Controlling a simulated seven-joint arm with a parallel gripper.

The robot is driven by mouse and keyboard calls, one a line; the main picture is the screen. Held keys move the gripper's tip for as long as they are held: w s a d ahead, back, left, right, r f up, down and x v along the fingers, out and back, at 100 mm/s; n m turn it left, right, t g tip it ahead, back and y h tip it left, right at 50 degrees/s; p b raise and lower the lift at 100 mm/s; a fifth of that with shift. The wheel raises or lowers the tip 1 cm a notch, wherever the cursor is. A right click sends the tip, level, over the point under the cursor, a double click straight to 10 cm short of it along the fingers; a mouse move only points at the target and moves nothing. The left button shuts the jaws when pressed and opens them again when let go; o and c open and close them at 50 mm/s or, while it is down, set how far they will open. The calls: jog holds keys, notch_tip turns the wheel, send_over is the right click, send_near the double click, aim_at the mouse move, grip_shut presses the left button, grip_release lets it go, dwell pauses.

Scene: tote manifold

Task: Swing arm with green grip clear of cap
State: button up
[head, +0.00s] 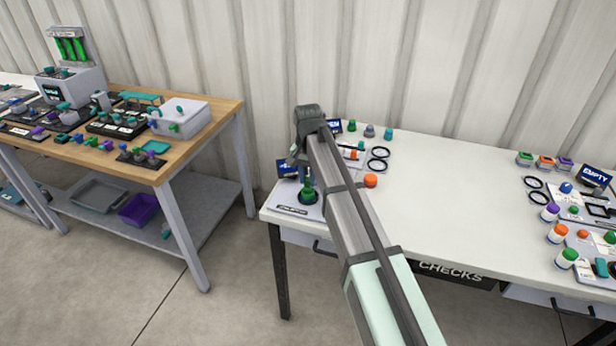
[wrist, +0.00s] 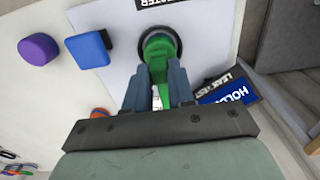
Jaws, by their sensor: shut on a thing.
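My gripper (wrist: 158,82) is shut on a green grip (wrist: 160,50) in the wrist view. The grip's upper end stands in front of a dark round ring (wrist: 178,40) on a white panel (wrist: 115,80). In the head view my gripper (head: 306,178) reaches down over the left end of the white table, and a green piece (head: 308,195) shows below it on a white labelled plate (head: 290,206). I cannot make out the swing arm or the cap; my fingers and arm hide part of this spot.
Near the grip are a blue square block (wrist: 87,48), a purple knob (wrist: 39,49) and a blue sign (wrist: 228,92). An orange knob (head: 370,180) and dark rings (head: 379,153) lie right of my arm. The white table's middle (head: 450,190) is clear. A wooden bench (head: 215,120) stands left.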

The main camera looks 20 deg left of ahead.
grip_shut()
jog(key=shift+d, duration=0.1)
jog(key=d+n, duration=0.1)
jog(key=n, duration=0.1)
jog(key=d+n, duration=0.1)
jog(key=shift+w+d+n, duration=0.15)
jog(key=shift+w+n, duration=0.05)
jog(key=shift+n, duration=0.2)
jog(key=n, duration=0.1)
jog(key=w+d+n, duration=0.1)
jog(key=n, duration=0.1)
jog(key=d+n, duration=0.1)
jog(key=shift+w+d+n, duration=0.25)
jog(key=shift+w+n, duration=0.05)
jog(key=w+d+n, duration=0.1)
jog(key=n, duration=0.1)
jog(key=w+n, duration=0.1)
jog(key=n, duration=0.1)
jog(key=shift+w+d, duration=0.15)
jog(key=shift+d, duration=0.2)
jog(key=shift+w+d+n, duration=0.15)
jog(key=shift+w+n, duration=0.35)
jog(key=shift+n, duration=0.4)
jog(key=shift+w+d+n, duration=0.15)
jog(key=shift+w+n, duration=0.35)
jog(key=shift+n, duration=0.4)
jog(key=shift+w, duration=0.1)
jog(key=o, duration=0.8)
grip_release()
jog(key=shift+r, duration=0.1)
